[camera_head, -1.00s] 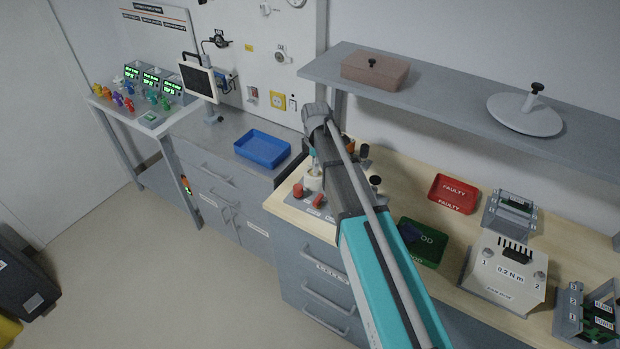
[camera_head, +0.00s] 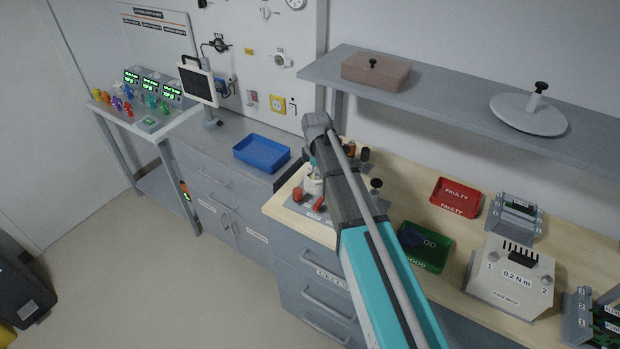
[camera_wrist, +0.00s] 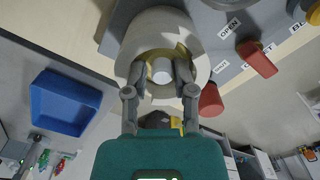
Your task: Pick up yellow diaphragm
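In the wrist view, a pale round housing (camera_wrist: 128,62) faces my camera. A yellow ring (camera_wrist: 183,50), likely the yellow diaphragm, shows in part inside its opening, around a white round centre piece (camera_wrist: 162,70). My gripper (camera_wrist: 163,72) has its two fingers at the opening, apart, on either side of the centre piece. I cannot tell whether they touch the ring. In the head view, the housing (camera_head: 313,186) stands at the left end of the wooden bench (camera_head: 405,180), and my arm hides most of the gripper.
Beside the housing are a red lever (camera_wrist: 258,58) and a red knob (camera_wrist: 210,100). A blue tray (camera_head: 262,152) lies on the grey cabinet to the left. A green bin (camera_head: 425,247) and a red FAULTY bin (camera_head: 455,197) stand to the right. A shelf (camera_head: 440,98) overhangs the bench.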

